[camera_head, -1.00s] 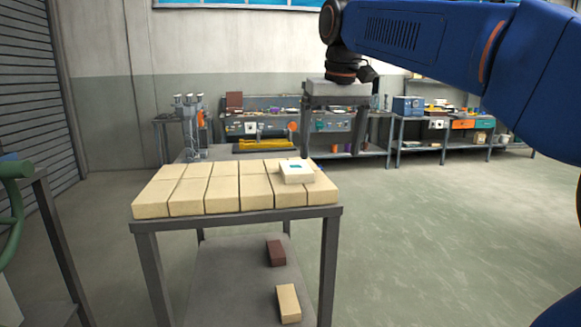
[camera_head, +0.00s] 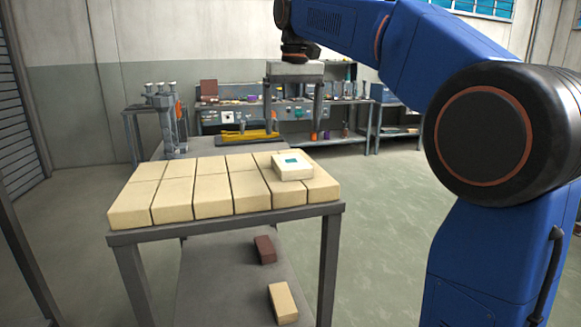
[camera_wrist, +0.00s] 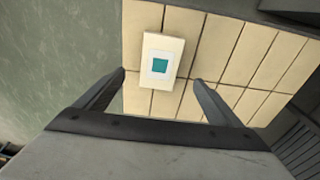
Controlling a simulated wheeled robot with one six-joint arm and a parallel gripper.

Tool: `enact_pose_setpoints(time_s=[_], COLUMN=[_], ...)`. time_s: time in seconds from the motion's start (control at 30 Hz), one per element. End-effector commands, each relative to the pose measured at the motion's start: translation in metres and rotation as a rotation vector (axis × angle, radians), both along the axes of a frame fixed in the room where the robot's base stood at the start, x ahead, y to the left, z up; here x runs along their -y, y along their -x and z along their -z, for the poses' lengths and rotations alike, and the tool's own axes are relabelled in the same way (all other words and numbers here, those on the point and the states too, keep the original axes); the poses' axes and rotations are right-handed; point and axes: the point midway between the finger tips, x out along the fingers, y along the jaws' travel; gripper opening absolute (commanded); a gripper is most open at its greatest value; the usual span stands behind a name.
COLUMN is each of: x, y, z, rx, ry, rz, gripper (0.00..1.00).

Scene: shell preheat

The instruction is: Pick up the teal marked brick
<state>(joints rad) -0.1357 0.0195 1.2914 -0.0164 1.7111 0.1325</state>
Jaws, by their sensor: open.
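The teal marked brick (camera_head: 292,168) is a cream block with a teal square on a white patch on its top. It lies on top of the layer of cream bricks, at the right back part of the table. My gripper (camera_head: 294,132) is open and empty, above and apart from the brick. Its two fingers also show in the wrist view (camera_wrist: 160,76), spread wide.
Cream bricks (camera_head: 212,196) cover the table top (camera_head: 230,221). A dark red brick (camera_head: 265,249) and a cream brick (camera_head: 283,303) lie on the lower shelf. A workbench (camera_head: 350,117) with tools stands behind by the wall.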

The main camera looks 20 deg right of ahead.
Motion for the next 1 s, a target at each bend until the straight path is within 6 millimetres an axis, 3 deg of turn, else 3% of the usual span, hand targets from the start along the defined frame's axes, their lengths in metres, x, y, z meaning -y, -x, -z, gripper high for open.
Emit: enact_pose_setpoints(time_s=[0.3, 0.57, 0.8, 1.0], x=[0.000, 0.000, 0.000, 0.000], y=[-0.005, -0.008, -0.013, -0.015], z=[0.048, 0.064, 0.095, 0.107], rx=[-0.002, -0.002, -0.002, 0.000], ry=[0.000, 0.000, 0.000, 0.000], rz=[0.000, 0.000, 0.000, 0.000], gripper=[0.89, 0.89, 0.89, 0.89])
